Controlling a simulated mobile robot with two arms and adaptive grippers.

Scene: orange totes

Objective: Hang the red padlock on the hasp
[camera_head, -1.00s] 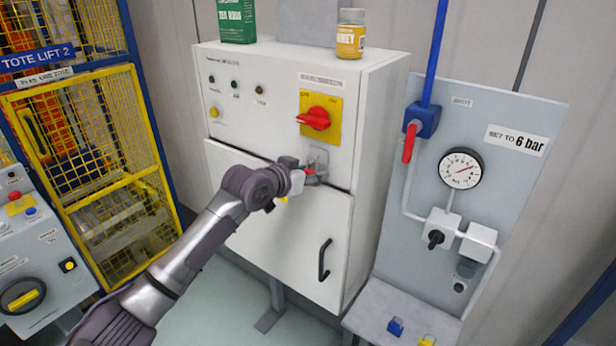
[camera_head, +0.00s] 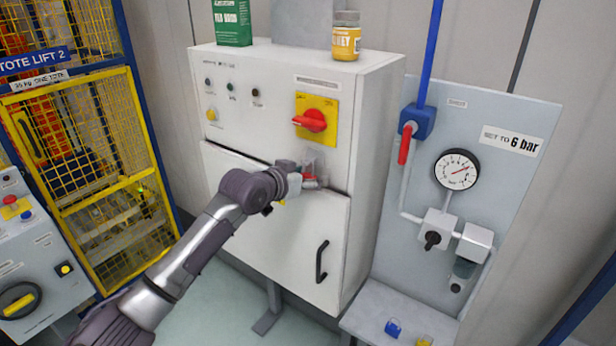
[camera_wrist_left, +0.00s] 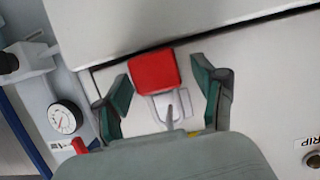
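The red padlock (camera_wrist_left: 155,70) is between the two fingers of my left gripper (camera_wrist_left: 161,75) in the left wrist view. A gap shows on each side of it, so the gripper is open around it. The padlock's grey shackle lies at the pale hasp (camera_wrist_left: 172,103); whether it passes through cannot be told surely. In the head view my left gripper (camera_head: 302,180) is at the hasp (camera_head: 314,160) on the white cabinet (camera_head: 265,110), and the padlock (camera_head: 308,177) shows as a small red patch, partly hidden. My right gripper is not in view.
A red rotary switch (camera_head: 312,120) sticks out above the hasp. A black door handle (camera_head: 322,260) is lower right. A green box (camera_head: 232,20) and yellow jar (camera_head: 346,38) stand on the cabinet. A gauge panel (camera_head: 500,110) is right, a yellow cage (camera_head: 80,150) left.

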